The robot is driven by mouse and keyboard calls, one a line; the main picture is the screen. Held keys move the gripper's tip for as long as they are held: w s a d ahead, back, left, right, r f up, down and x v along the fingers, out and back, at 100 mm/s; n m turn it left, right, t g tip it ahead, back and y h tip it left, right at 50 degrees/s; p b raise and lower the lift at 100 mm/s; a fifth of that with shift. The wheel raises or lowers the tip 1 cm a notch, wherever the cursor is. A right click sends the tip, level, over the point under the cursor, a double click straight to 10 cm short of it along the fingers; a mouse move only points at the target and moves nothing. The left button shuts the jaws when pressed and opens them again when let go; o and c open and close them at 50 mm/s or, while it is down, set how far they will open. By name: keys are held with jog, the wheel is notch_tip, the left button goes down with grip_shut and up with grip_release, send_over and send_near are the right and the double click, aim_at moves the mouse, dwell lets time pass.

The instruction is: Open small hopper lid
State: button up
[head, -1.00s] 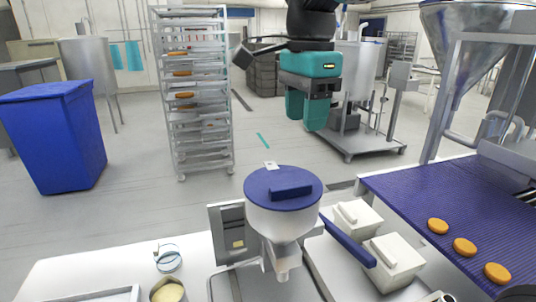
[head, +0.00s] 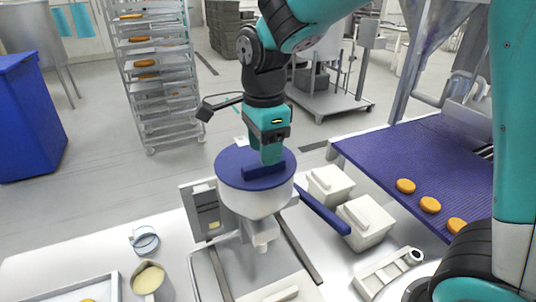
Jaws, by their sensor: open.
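The small hopper (head: 262,206) is a white tub with a spout, standing on the table. Its round blue lid (head: 235,170) lies flat on top, closed, with a raised blue bar handle (head: 262,172) across it. My gripper (head: 271,158) is teal and points down over the lid, with its fingers at the handle. The jaws are open. I cannot tell whether the fingers touch the handle, as they overlap it in this view.
Two white lidded boxes (head: 362,222) and a blue bar (head: 318,209) stand right of the hopper. The purple conveyor (head: 400,150) carries orange rounds. A grey control box (head: 206,211) stands left of the hopper. A cup of pale filling (head: 148,279) and a clear ring-like container (head: 145,240) sit at front left.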

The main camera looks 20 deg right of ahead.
aim_at(255, 157)
jog(key=shift+d+f, duration=0.1)
jog(key=shift+f, duration=1.55)
grip_shut()
jog(key=shift+d, duration=0.25)
jog(key=shift+a, duration=0.15)
